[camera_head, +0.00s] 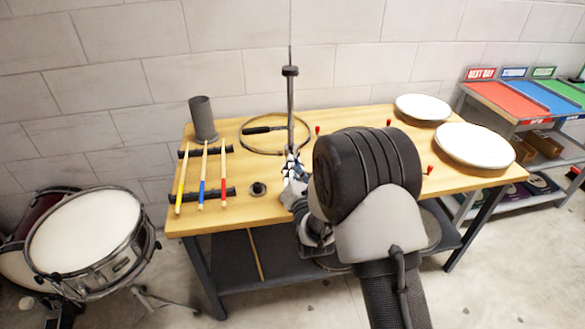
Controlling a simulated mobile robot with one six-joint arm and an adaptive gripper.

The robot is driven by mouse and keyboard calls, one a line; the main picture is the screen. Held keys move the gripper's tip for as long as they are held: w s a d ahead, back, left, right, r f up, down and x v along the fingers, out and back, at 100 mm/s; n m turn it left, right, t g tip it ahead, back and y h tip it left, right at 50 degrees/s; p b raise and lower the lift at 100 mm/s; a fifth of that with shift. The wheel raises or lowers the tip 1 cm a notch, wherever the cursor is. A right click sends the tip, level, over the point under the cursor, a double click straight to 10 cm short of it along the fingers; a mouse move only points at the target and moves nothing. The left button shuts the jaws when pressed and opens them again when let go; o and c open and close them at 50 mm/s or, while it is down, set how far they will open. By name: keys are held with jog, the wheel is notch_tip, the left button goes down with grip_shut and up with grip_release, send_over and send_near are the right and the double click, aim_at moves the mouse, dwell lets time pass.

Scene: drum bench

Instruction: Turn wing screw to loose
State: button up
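A thin upright metal stand (290,108) rises from the wooden bench, with a dark collar (290,71) near its top. My gripper (291,163) is low at the stand, at or just in front of its lower shaft. The wing screw cannot be made out; my gripper and arm cover that part of the stand. The fingers are small and partly overlapped in this view, so I cannot tell whether they are open, shut or touching the stand.
Three coloured sticks (202,186) lie on dark rests at the bench's left, near a grey cylinder (203,120). White drumheads (474,146) lie at the right. A drum (83,233) stands left; a shelf with coloured trays (507,98) stands right.

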jog(key=o, duration=0.4)
jog(key=shift+s, duration=0.1)
jog(key=v, duration=1.2)
